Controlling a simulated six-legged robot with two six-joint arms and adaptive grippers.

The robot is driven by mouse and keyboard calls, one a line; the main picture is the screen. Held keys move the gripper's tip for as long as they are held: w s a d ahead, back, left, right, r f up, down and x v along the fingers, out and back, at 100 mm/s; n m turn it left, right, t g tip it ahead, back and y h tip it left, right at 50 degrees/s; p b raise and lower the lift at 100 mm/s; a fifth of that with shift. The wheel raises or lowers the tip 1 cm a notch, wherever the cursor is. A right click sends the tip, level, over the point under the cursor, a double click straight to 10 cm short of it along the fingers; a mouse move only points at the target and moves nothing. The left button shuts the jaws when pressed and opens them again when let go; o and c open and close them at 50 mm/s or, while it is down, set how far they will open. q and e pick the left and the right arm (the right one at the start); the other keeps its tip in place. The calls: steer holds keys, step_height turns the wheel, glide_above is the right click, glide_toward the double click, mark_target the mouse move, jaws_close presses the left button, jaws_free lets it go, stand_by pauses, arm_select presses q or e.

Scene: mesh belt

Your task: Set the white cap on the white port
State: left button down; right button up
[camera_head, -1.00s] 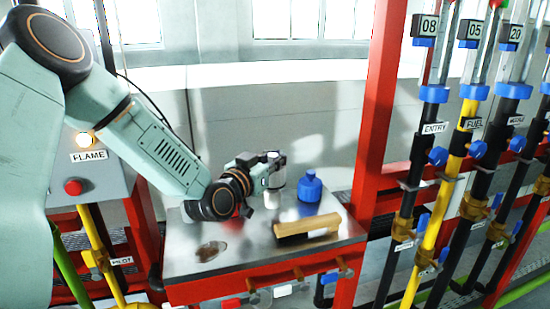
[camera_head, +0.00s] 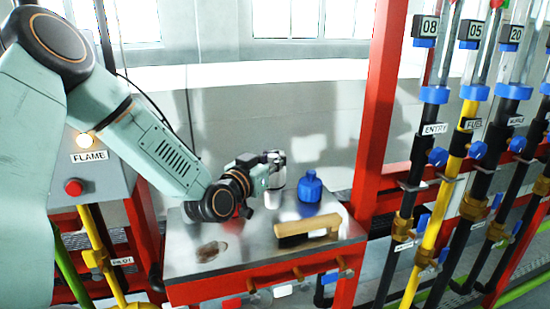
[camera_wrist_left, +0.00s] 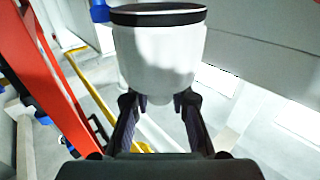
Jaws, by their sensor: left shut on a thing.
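My left gripper (camera_wrist_left: 158,105) is shut on the white cap (camera_wrist_left: 158,55). In the left wrist view the cap is large, round and white with a dark rim at its far end; the fingers close at its narrow near end. In the head view my left gripper (camera_head: 270,160) is above the steel table, and the cap (camera_head: 278,177) is partly hidden by the hand. A small white patch (camera_head: 272,199) shows below the hand; I cannot tell if it is a reflection. A white piece (camera_head: 282,291) shows under the table's front edge; I cannot tell if it is the white port.
A red post (camera_head: 375,110) rises at the table's right, with several labelled pipes (camera_head: 440,180) beyond. A grey FLAME box (camera_head: 105,175) stands at the left.

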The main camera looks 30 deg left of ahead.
stand_by(0.3)
arm_select(q)
steer(key=shift+f+b, duration=1.05)
steer(key=shift+f, duration=0.2)
steer(key=shift+r, duration=0.1)
steer(key=shift+r+p, duration=0.95)
steer(key=shift+p, duration=0.15)
steer(key=shift+p, duration=0.3)
stand_by(1.2)
steer(key=shift+f+b, duration=0.85)
steer(key=shift+f, duration=0.2)
steer(key=c, duration=1.1)
jaws_free()
